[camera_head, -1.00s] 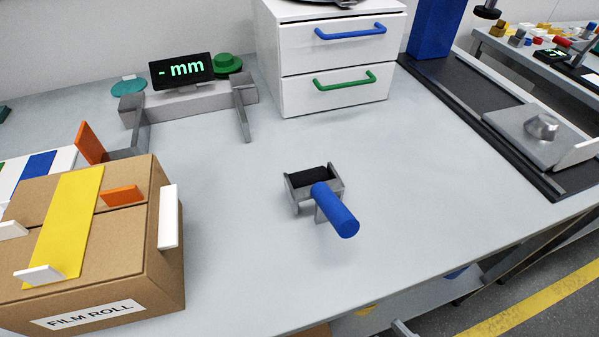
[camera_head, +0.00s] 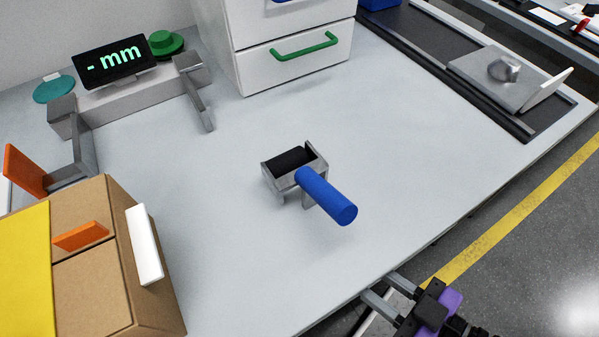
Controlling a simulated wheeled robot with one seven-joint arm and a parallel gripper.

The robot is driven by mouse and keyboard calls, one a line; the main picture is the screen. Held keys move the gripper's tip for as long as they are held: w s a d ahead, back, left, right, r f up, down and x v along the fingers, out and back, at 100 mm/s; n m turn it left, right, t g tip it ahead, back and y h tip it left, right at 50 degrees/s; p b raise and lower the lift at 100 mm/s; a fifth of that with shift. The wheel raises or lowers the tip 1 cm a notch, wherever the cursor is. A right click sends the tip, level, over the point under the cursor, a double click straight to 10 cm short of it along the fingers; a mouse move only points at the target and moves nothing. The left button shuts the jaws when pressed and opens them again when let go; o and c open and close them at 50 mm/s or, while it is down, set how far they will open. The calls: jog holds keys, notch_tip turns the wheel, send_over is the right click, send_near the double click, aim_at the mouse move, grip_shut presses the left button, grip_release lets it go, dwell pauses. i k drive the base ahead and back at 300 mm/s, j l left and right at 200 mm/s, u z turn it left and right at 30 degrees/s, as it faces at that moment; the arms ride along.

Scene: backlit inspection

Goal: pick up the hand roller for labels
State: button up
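The hand roller (camera_head: 291,165) stands on the pale grey table, with a dark roller in a grey metal frame. Its blue handle (camera_head: 327,196) points to the lower right, toward the table's front edge, and looks raised off the table. My gripper (camera_head: 377,285) shows at the bottom of the picture, by the front edge, below and right of the handle. Its two grey fingers are apart with nothing between them. It does not touch the roller.
A cardboard box (camera_head: 92,290) with flaps is at the lower left. A gauge with a display (camera_head: 114,62) stands behind it. A white drawer unit (camera_head: 290,50) is at the back, a black rail with a metal plate (camera_head: 508,75) at the right. The table around the roller is clear.

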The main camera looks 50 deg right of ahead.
aim_at(312, 177)
jog(key=k+j+u, duration=0.15)
jog(key=j, duration=0.15)
jog(key=k+j+u, duration=0.1)
jog(key=j, duration=0.2)
jog(key=k+j+u, duration=0.3)
jog(key=j, duration=0.35)
